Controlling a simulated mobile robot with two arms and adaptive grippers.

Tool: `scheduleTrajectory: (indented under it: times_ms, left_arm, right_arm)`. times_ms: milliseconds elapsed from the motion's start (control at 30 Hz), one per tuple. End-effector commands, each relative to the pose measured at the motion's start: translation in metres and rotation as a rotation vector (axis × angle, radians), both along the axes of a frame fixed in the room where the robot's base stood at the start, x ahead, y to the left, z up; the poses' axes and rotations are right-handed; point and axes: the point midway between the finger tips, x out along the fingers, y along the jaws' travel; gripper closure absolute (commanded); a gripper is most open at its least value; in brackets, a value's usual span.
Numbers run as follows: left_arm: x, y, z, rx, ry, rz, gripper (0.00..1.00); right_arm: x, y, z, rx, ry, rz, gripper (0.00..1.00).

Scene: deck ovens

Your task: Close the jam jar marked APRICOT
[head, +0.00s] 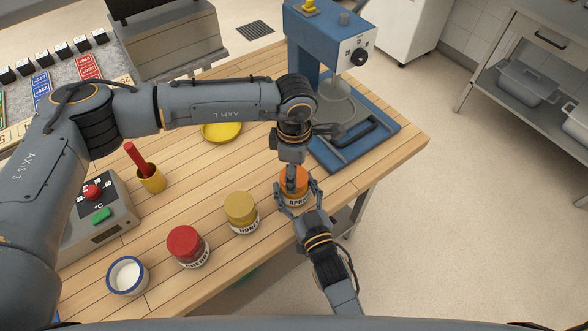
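The apricot jar (298,202) stands near the right front edge of the wooden table, its label partly hidden by gripper fingers. An orange lid (302,186) shows at its top; whether it is seated is hidden. My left gripper (291,184) points down at the lid from above, its fingers overlapping it in the head view; I cannot tell whether they grip it. My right gripper (298,192) comes from the front, with one finger on each side of the jar, and appears shut on it.
A honey jar (241,211) and a red-lidded jar (187,246) stand to the left, with a white bowl (127,275) beyond. A blue machine (335,90) stands behind. A yellow cup (152,178), yellow plate (222,132) and control box (95,215) are further left.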

Motion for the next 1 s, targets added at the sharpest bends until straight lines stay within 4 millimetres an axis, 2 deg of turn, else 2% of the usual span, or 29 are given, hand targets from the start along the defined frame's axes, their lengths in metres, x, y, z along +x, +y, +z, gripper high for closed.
scheduleTrajectory:
  times_ms: [167, 300, 333, 433, 767, 867, 1000]
  left_arm:
    - [0.001, 0.001, -0.001, 0.004, -0.002, -0.279, 0.77]
    - [0.001, 0.001, -0.001, 0.003, -0.002, -0.265, 0.77]
    - [0.001, 0.001, -0.001, 0.003, -0.002, -0.264, 0.35]
    - [0.001, 0.001, -0.001, 0.003, -0.002, -0.264, 0.16]
    - [0.000, 0.000, 0.000, 0.001, -0.001, -0.264, 0.16]
    - [0.001, 0.000, 0.006, 0.000, -0.002, -0.264, 0.16]
    - [0.001, 0.000, 0.023, -0.001, -0.004, -0.265, 0.16]
  right_arm:
    - [-0.001, 0.000, -0.001, -0.001, 0.002, 0.000, 1.00]
    - [-0.001, 0.000, -0.001, -0.001, 0.002, 0.000, 1.00]
    - [-0.001, 0.000, -0.001, -0.001, 0.002, 0.000, 1.00]
    - [-0.001, 0.000, -0.001, -0.001, 0.002, 0.000, 1.00]
    - [-0.001, 0.000, -0.001, -0.001, 0.002, 0.000, 1.00]
    - [-0.001, 0.000, -0.001, -0.001, 0.002, 0.000, 1.00]
    - [0.000, 0.000, -0.001, -0.001, 0.002, 0.000, 1.00]
